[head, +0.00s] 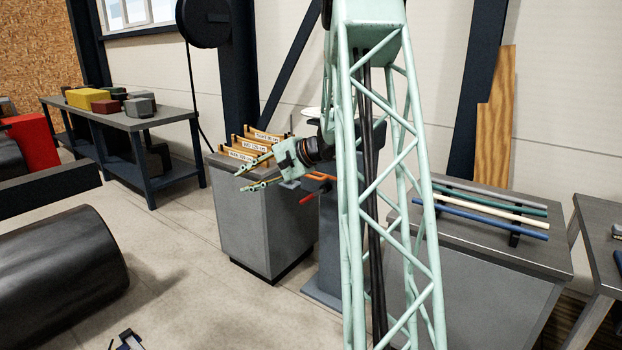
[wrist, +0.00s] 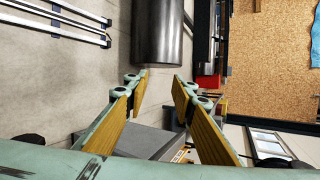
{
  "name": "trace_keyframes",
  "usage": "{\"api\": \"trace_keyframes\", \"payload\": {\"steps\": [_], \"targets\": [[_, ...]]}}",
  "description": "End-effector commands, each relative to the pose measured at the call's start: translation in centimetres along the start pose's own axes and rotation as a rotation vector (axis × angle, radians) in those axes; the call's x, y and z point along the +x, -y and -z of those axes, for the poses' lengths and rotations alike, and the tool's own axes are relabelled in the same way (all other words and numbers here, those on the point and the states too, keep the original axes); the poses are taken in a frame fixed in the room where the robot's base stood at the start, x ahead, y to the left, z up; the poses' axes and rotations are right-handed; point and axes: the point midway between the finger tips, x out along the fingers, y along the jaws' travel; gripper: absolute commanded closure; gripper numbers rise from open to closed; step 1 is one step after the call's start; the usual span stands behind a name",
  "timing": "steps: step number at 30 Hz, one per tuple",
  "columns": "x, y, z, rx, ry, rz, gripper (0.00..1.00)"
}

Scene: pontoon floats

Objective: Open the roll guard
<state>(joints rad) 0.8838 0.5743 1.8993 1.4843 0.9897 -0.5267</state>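My gripper (head: 243,179) is at the middle left of the head view, in front of and above a grey cabinet. In the wrist view its two yellow-padded fingers (wrist: 159,84) are spread apart with nothing between them. Just right of it, a blue-grey machine on a pedestal (head: 326,262) shows an orange bar (head: 322,177) and a red handle (head: 308,198). My arm's lattice hides much of this machine. I cannot tell for sure which part is the roll guard.
The grey cabinet (head: 255,225) bears labelled orange racks (head: 262,134). A bench with coloured rods (head: 490,208) stands at right. A large dark cylinder (head: 60,275) lies at left, also in the wrist view (wrist: 158,30). Floor between is mostly clear.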

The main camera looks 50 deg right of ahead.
Motion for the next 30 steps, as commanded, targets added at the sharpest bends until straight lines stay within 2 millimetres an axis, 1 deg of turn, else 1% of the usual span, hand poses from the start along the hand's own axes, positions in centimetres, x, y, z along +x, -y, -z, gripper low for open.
{"api": "trace_keyframes", "payload": {"steps": [1, 8, 12, 14, 18, 20, 21, 23, 24, 27, 30], "targets": [[-0.3, -0.2, 2.0, 0.028, -0.02, 0.021, 0.76], [-1.9, -1.2, 10.1, 0.145, -0.107, 0.123, 0.76], [-3.4, -2.2, 15.1, 0.214, -0.163, 0.187, 0.76], [-4.1, -2.8, 17.2, 0.244, -0.187, 0.214, 0.76], [-6.0, -4.3, 22.2, 0.309, -0.247, 0.277, 0.76], [-6.9, -5.2, 24.3, 0.338, -0.273, 0.304, 0.76], [-7.6, -5.7, 25.7, 0.356, -0.291, 0.323, 0.76], [-8.6, -6.6, 27.8, 0.383, -0.318, 0.351, 0.76], [-9.3, -7.2, 29.2, 0.402, -0.335, 0.369, 0.76], [-11.0, -8.8, 32.3, 0.443, -0.378, 0.413, 0.76], [-12.6, -10.3, 34.9, 0.476, -0.415, 0.45, 0.76]]}}
